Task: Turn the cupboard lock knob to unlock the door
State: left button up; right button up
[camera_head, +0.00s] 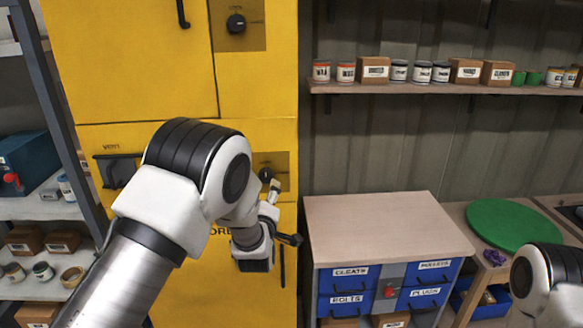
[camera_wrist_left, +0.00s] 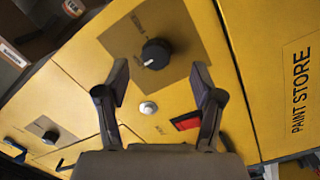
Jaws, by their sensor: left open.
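The yellow cupboard (camera_head: 130,60) has a black round lock knob (camera_head: 266,174) on a brown plate beside its lower door. The same knob seems to be the near one in the left wrist view (camera_wrist_left: 155,53), with a white mark pointing to the lower left. My left gripper (camera_head: 284,213) is open and empty, just below and in front of this knob. In the left wrist view the knob shows beyond the open fingertips (camera_wrist_left: 160,80), apart from them. A second knob (camera_head: 236,23) is on the upper plate. My right gripper is out of view.
A silver button (camera_wrist_left: 148,108) and a red-and-black part (camera_wrist_left: 186,121) show near the knob. A drawer bench (camera_head: 385,225) stands to the right, below a wall shelf (camera_head: 440,89). An open rack (camera_head: 40,208) stands at the left.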

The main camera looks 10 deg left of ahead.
aim_at(265, 177)
pick_arm(q)
jog(key=w+p, duration=0.1)
jog(key=w, duration=0.1)
jog(key=w+a, duration=0.1)
jog(key=w, duration=0.1)
jog(key=w+a+r+p, duration=0.1)
jog(key=w, duration=0.1)
jog(key=shift+w+a+r+p, duration=0.1)
jog(key=shift+w+a+p, duration=0.1)
jog(key=shift+p, duration=0.1)
jog(key=shift+s+a+r, duration=0.1)
jog(key=shift+s+r, duration=0.1)
jog(key=shift+s, duration=0.15)
jog(key=shift+w, duration=0.1)
jog(key=c, duration=1.1)
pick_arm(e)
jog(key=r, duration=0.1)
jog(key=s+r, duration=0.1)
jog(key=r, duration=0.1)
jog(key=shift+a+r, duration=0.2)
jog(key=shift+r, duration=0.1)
